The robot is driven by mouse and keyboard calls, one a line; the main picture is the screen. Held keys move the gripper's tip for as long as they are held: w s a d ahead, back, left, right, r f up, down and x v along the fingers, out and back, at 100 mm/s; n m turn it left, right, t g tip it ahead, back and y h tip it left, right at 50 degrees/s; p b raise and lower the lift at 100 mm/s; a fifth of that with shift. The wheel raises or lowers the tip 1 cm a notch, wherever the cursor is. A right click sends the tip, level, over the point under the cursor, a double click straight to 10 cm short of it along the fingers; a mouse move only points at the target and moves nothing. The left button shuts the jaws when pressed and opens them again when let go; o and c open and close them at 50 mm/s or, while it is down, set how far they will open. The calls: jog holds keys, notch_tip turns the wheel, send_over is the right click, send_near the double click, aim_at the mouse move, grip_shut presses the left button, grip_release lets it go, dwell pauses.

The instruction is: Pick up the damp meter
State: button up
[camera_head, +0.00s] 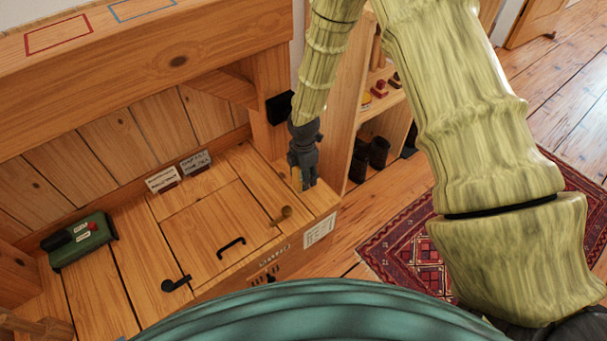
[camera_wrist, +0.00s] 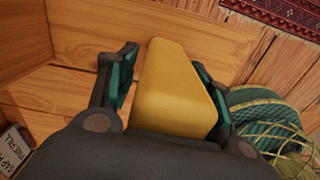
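A yellow, tapered block-like object (camera_wrist: 172,85) stands between the fingers of my gripper (camera_wrist: 165,58) in the wrist view; it is probably the damp meter, though no label or display shows. The dark green finger pads lie on either side of it, with narrow gaps visible, so the gripper looks open around it. In the head view my gripper (camera_head: 303,182) points down at the right end of the wooden bench top. Only a sliver of yellow (camera_head: 297,178) shows beside the fingers there; the rest is hidden.
The bench top (camera_head: 137,257) has a hatch with a black handle (camera_head: 231,246) and latches. Two small signs (camera_head: 162,179) stand at its back. A green case (camera_head: 78,241) lies at left. A black box (camera_head: 281,107) on the post is close to my wrist. Shelves (camera_head: 352,125) stand behind.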

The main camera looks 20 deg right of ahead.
jog(key=c, duration=0.7)
jog(key=shift+o, duration=0.2)
jog(key=shift+r, duration=0.15)
